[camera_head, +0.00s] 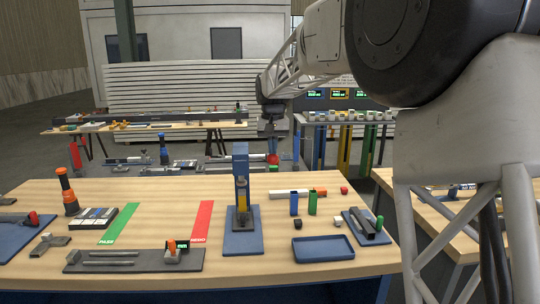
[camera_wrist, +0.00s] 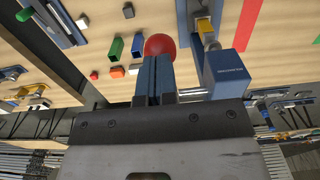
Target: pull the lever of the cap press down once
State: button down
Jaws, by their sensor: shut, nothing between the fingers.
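The cap press stands on the work table as a blue upright column (camera_head: 241,165) on a blue base plate (camera_head: 243,243). Its blue head (camera_wrist: 228,72) shows large at the right of the wrist view. A red ball (camera_head: 273,159), seemingly the lever knob, is right of the column top. It also shows at the fingertips in the wrist view (camera_wrist: 160,45). The lever's arm is not clearly visible. My gripper (camera_head: 271,146) is shut and empty, its blue fingers (camera_wrist: 154,62) pointing down just above or against the ball; I cannot tell whether they touch.
Right of the press are a blue box (camera_head: 294,204), a green box (camera_head: 312,203), a blue tray (camera_head: 323,248) and a fixture with a green knob (camera_head: 366,227). Left are a red strip (camera_head: 202,221), a green strip (camera_head: 119,223) and a grey fixture (camera_head: 134,260).

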jog(key=shift+r, duration=3.1)
jog(key=shift+s+d, duration=0.1)
jog(key=shift+s, duration=0.15)
jog(key=s+d+f, duration=0.1)
jog(key=s+d, duration=0.1)
jog(key=s, duration=0.7)
jog(key=s+d+f+t, duration=0.1)
jog(key=s+d+f, duration=0.1)
jog(key=s, duration=0.6)
jog(key=s+d+f, duration=0.1)
jog(key=s+d, duration=0.2)
jog(key=s, duration=0.6)
jog(key=s+d+f, duration=0.1)
jog(key=s+f, duration=0.6)
jog(key=s, duration=0.5)
jog(key=s+d+f+t, duration=0.1)
jog(key=s+f, duration=0.6)
jog(key=s, duration=0.5)
jog(key=shift+s+d+t, duration=0.15)
jog(key=shift+d+t, duration=0.15)
jog(key=shift+d, duration=0.05)
